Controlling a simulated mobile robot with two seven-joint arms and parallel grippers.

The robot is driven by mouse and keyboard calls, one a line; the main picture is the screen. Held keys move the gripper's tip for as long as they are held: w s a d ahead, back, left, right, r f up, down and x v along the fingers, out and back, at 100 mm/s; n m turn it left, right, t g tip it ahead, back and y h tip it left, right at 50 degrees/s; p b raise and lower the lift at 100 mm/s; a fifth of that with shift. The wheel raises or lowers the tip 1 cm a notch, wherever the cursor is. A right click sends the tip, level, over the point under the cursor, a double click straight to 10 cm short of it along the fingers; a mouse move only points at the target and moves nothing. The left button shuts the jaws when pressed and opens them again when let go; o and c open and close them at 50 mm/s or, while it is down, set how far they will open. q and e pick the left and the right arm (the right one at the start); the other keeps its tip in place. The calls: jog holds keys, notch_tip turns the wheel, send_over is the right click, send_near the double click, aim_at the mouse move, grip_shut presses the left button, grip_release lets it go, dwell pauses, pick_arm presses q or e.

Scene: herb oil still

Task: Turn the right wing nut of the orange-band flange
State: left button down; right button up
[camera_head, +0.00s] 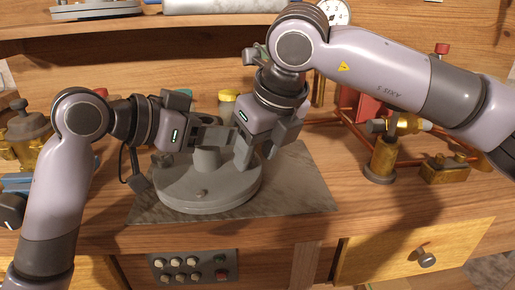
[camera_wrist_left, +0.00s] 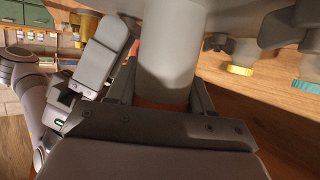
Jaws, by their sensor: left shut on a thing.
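A round grey metal lid (camera_head: 190,190) lies on the bench with an upright grey pipe (camera_head: 207,158) on it. My left gripper (camera_head: 214,138) is shut on the grey pipe. In the left wrist view, the pipe (camera_wrist_left: 172,50) runs between the fingers, with an orange band (camera_wrist_left: 160,104) near its end. My right gripper (camera_head: 243,155) points down at the lid's right side, close beside the pipe; its finger gap is not clear. The right wing nut is not distinguishable and may be behind my right gripper.
The lid is on a grey slab (camera_head: 290,190). Brass fittings (camera_head: 383,160) and a red frame stand on the right. A gauge (camera_head: 332,14) is at the top.

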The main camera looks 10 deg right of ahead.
grip_shut()
jog(key=shift+d, duration=0.1)
jog(key=n, duration=0.1)
jog(key=n+g, duration=0.1)
jog(key=n, duration=0.1)
jog(key=n+y, duration=0.1)
jog(key=n, duration=0.1)
jog(key=shift+w+d+g, duration=0.2)
jog(key=shift+w+g, duration=0.05)
jog(key=shift+g, duration=0.05)
jog(key=n, duration=0.1)
jog(key=n+g, duration=0.1)
jog(key=n, duration=0.1)
jog(key=n+y, duration=0.1)
jog(key=shift+w+n+g, duration=0.25)
jog(key=shift+n+g, duration=0.05)
jog(key=n, duration=0.2)
jog(key=n+g, duration=0.1)
jog(key=n, duration=0.1)
jog(key=n+g, duration=0.1)
jog(key=n, duration=0.1)
jog(key=shift+w, duration=0.35)
pick_arm(q)
jog(key=shift+d, duration=0.1)
pick_arm(e)
jog(key=shift+w+a+n+g+h, duration=0.1)
jog(key=shift+n+g+h, duration=0.2)
jog(key=shift+n+g, duration=0.9)
jog(key=shift+n+t, duration=0.4)
jog(key=shift+n, duration=0.1)
